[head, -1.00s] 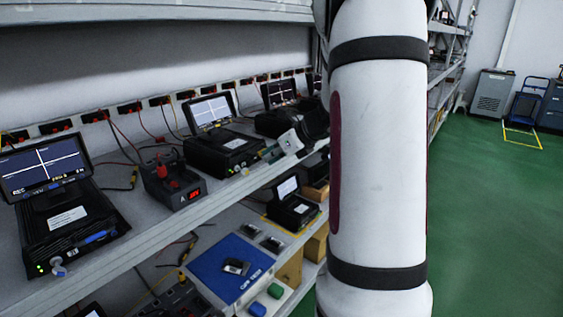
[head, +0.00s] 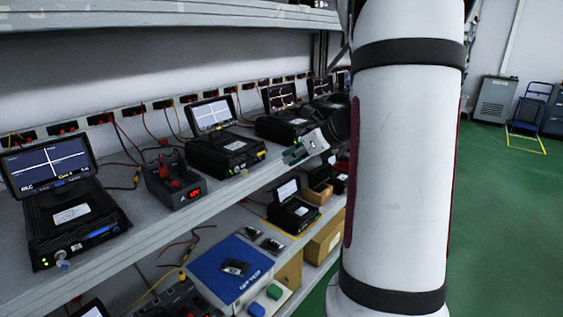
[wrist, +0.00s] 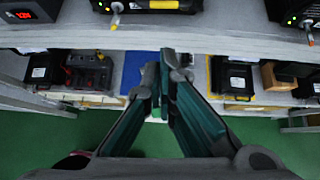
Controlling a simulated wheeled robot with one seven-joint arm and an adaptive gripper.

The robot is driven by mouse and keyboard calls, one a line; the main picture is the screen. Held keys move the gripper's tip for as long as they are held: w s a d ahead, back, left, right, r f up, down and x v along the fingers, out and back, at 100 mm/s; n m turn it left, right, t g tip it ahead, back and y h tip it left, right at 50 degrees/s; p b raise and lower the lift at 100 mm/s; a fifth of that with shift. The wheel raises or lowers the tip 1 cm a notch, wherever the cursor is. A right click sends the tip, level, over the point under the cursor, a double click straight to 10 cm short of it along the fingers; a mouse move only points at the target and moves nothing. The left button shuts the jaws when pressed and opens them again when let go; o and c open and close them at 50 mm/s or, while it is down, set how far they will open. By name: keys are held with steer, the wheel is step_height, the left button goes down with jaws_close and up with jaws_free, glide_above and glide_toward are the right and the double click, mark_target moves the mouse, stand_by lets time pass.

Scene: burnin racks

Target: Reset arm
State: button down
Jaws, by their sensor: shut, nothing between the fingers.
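My gripper (wrist: 164,75) is shut and empty in the wrist view, its green-sided fingers meeting in front of the rack's shelf edge. In the head view my gripper (head: 291,156) shows small beside the upper shelf's front edge, partly hidden behind my white arm. My arm stands large and upright right of centre and hides part of the rack behind it.
The upper shelf (head: 150,234) holds several black testers with screens, such as the nearest one (head: 71,214), and a red-clipped box (head: 174,186). The lower shelf has a blue mat (head: 213,265) and a black case (head: 292,213). Green floor (head: 511,220) at right is clear.

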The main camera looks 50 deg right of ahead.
steer(key=shift+v, duration=2.8)
steer(key=s+a+r+n+g+y, duration=0.2)
steer(key=a+n+g, duration=0.2)
steer(key=a+n, duration=1.45)
steer(key=s+a+f+n+g+h, duration=0.1)
steer(key=s+a+f+n+h, duration=0.1)
steer(key=s+a+n, duration=1.1)
steer(key=shift+a+n+h, duration=0.7)
steer(key=shift+a+n, duration=0.35)
steer(key=shift+n, duration=0.4)
